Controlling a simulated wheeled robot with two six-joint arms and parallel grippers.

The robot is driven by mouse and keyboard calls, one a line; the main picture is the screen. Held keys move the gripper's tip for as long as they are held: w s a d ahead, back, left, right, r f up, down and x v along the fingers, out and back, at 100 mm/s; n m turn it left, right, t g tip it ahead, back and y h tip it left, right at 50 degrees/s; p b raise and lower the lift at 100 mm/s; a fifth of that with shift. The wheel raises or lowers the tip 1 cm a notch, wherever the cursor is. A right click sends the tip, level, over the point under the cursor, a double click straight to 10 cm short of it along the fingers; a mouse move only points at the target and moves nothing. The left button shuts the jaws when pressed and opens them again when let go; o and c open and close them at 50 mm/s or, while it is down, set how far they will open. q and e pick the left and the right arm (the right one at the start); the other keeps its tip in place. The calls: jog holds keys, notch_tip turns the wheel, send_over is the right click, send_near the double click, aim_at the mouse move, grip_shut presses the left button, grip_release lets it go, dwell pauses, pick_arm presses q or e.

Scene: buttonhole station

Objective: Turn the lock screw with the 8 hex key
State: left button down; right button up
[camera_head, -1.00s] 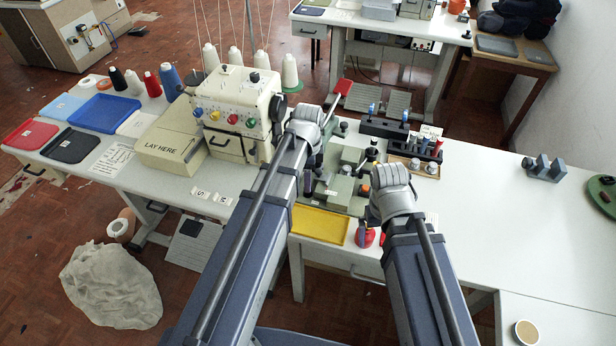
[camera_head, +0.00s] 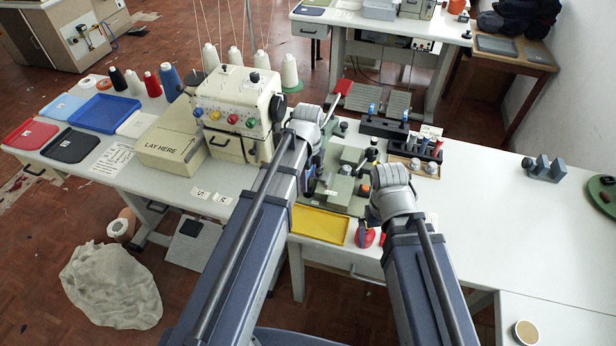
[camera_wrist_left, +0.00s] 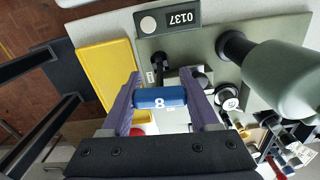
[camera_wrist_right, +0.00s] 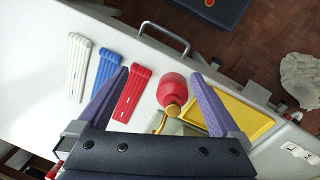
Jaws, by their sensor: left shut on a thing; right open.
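My left gripper (camera_wrist_left: 163,92) is shut on the blue handle of the 8 hex key (camera_wrist_left: 160,99), marked with a white 8. The handle lies across between the purple fingers, above the green machine bed (camera_wrist_left: 205,48). The key's tip and its contact with any screw cannot be made out. I cannot tell which part is the lock screw; a black knobbed part (camera_wrist_left: 160,62) stands just beyond the handle. My right gripper (camera_wrist_right: 160,76) is open and empty, above the table's front near a red round bottle (camera_wrist_right: 172,88).
A yellow tray (camera_head: 320,224) lies at the table's front edge. White, blue and red strips (camera_wrist_right: 134,92) lie beside the right gripper. The cream sewing machine (camera_head: 238,100) stands left of my left arm. The white table to the right (camera_head: 490,225) is mostly clear.

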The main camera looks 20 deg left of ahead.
pick_arm(q)
jog(key=shift+c, duration=0.3)
grip_release()
jog(key=shift+w, duration=0.1)
jog(key=shift+r, duration=0.15)
pick_arm(e)
jog(key=shift+r, duration=0.15)
pick_arm(q)
jog(key=r+p, duration=0.7)
jog(key=p, duration=0.1)
jog(key=shift+s+r, duration=0.2)
jog(key=shift+r, duration=0.15)
pick_arm(e)
notch_tip(320, 180, up, 8)
jog(key=shift+f, duration=0.25)
pick_arm(q)
jog(key=shift+f, duration=0.2)
pick_arm(e)
jog(key=shift+f, duration=0.15)
pick_arm(q)
notch_tip(320, 180, down, 7)
jog(key=b, duration=0.7)
jog(key=shift+w, duration=0.1)
jog(key=shift+r, duration=0.1)
pick_arm(e)
notch_tip(320, 180, down, 7)
